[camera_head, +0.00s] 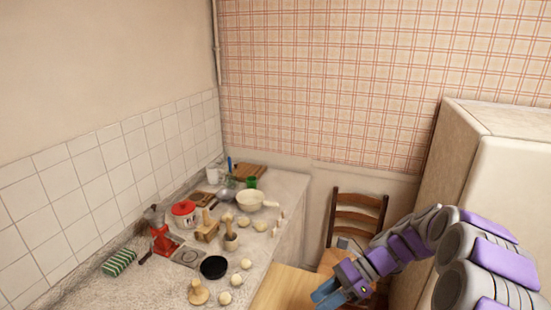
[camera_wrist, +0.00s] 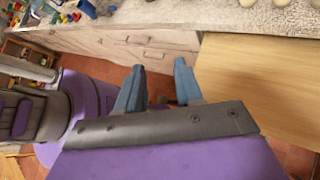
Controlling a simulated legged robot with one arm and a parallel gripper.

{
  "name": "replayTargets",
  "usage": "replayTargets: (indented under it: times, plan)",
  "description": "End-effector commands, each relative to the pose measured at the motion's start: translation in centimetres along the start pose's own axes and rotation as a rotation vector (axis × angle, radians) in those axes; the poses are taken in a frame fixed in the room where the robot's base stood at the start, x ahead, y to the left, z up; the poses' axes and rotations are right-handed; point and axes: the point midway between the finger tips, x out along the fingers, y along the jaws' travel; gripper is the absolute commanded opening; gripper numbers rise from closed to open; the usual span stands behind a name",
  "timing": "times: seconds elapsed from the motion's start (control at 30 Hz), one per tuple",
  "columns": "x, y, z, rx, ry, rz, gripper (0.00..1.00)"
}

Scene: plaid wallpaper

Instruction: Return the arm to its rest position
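My arm, purple and grey, shows at the right of the head view, bent with its end low near the wooden table. My gripper (camera_head: 326,294) is at the lower middle right in that view, beside the table edge. In the wrist view my gripper (camera_wrist: 160,80) shows two blue fingers standing apart with nothing between them. Below and beyond the fingers are the drawer fronts (camera_wrist: 150,55) and red floor. The fingers touch nothing that I can see.
A speckled counter (camera_head: 140,290) at the left bears a red-lidded pot (camera_head: 185,211), a red grinder (camera_head: 162,240) and a black pan (camera_head: 214,267). A wooden table (camera_head: 285,288) and a chair (camera_head: 357,217) stand near my gripper. A pale cabinet (camera_head: 500,170) stands behind my arm.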

Motion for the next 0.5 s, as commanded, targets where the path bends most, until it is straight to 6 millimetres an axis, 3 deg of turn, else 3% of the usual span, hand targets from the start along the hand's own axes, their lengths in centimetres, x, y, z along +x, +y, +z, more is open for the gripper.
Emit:
replayTargets:
  times: [0.03,0.23,0.5]
  plan:
    - [0.4,1.3,1.1,-0.064,0.038,0.012,0.36]
    - [2.1,6.4,3.1,-0.313,0.188,0.071,0.36]
    - [3.7,13.4,3.7,-0.641,0.39,0.178,0.36]
